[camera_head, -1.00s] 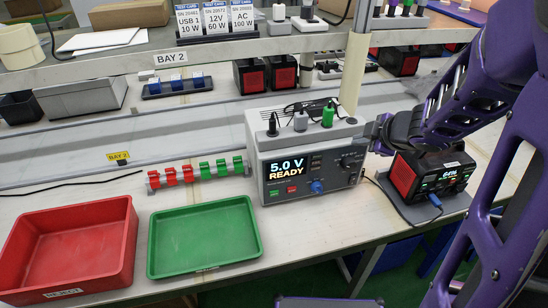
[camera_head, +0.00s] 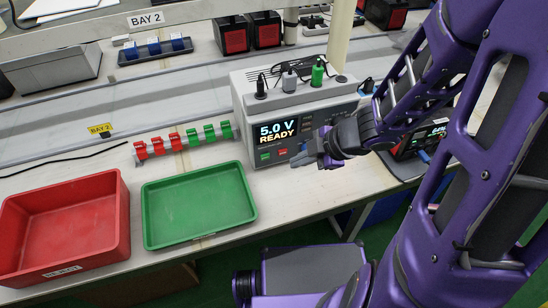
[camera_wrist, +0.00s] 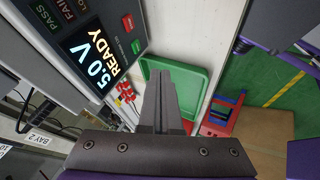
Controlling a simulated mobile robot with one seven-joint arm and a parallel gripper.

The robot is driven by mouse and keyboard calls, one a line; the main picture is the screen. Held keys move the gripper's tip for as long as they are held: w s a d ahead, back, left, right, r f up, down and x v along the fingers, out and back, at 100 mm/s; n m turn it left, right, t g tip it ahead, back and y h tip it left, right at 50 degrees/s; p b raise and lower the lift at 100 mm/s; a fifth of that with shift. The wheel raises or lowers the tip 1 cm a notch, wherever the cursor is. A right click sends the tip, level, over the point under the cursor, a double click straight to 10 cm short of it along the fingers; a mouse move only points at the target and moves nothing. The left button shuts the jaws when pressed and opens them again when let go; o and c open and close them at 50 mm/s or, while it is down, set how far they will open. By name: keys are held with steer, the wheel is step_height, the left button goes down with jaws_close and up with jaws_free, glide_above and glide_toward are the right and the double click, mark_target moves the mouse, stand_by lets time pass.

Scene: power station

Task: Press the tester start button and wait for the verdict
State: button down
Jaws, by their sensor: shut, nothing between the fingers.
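The tester (camera_head: 240,112) is a grey box on the bench, and its screen (camera_head: 277,132) reads "5.0 V READY". Below the screen are a green button (camera_head: 265,156) and a red button (camera_head: 283,152); their labels are too small to read. In the wrist view, the screen (camera_wrist: 90,55), red button (camera_wrist: 128,21) and green button (camera_wrist: 136,46) show at upper left, with PASS and FAIL lettering beside the screen. My gripper (camera_head: 297,161) is shut and empty, just right of the buttons before the tester's front. Its fingers (camera_wrist: 167,75) look apart from both buttons. It hides the blue knob.
A green tray (camera_head: 152,238) and a red bin (camera_head: 122,225) stand left on the bench. A rack of red and green clips (camera_head: 185,142) lies behind the tray. Plugs (camera_head: 318,72) stand on the tester. Another device (camera_head: 415,140) is to the right, partly behind my arm.

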mark_target(265, 157)
steer(key=b+x, duration=0.6)
steer(key=x, duration=0.4)
steer(key=shift+f+b, duration=0.2)
steer(key=shift+b, duration=0.2)
steer(key=shift+w+a+r+p, duration=0.15)
steer(key=shift+w+a+p, duration=0.05)
steer(key=shift+w, duration=0.4)
steer(key=shift+w+a+r+p, duration=0.15)
steer(key=shift+w+a+p, duration=0.05)
steer(key=shift+w, duration=0.4)
steer(key=shift+w+a, duration=0.15)
steer(key=shift+w, duration=0.65)
